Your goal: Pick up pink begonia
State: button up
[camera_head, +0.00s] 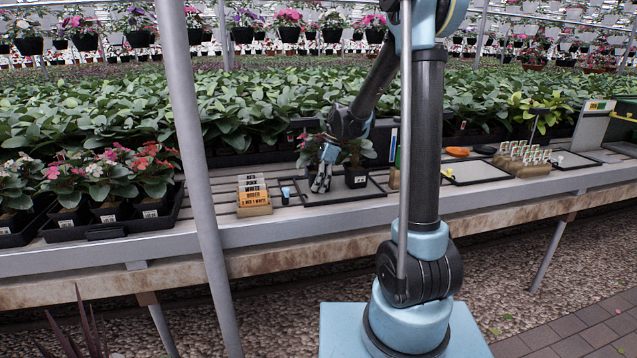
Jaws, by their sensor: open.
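Potted begonias with pink, red and white flowers stand in a black tray (110,232) at the left of the bench. One plant with pink blooms (62,168) is among them, and a redder one (153,168) stands at the tray's right end. My gripper (321,184) is open and points down over a black-rimmed mat (300,201) in the middle of the bench. A leafy plant in a small black pot (356,178) stands just right of the fingers. Leaves with a few pink blooms (309,148) show left of my gripper, partly hidden by it. I cannot tell whether the fingers touch them.
A second mat (474,171), plant labels (522,158) and an orange object (457,152) lie right. A grey post (200,150) rises in front of the bench.

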jog(key=c, duration=1.3)
jog(key=shift+r, duration=0.1)
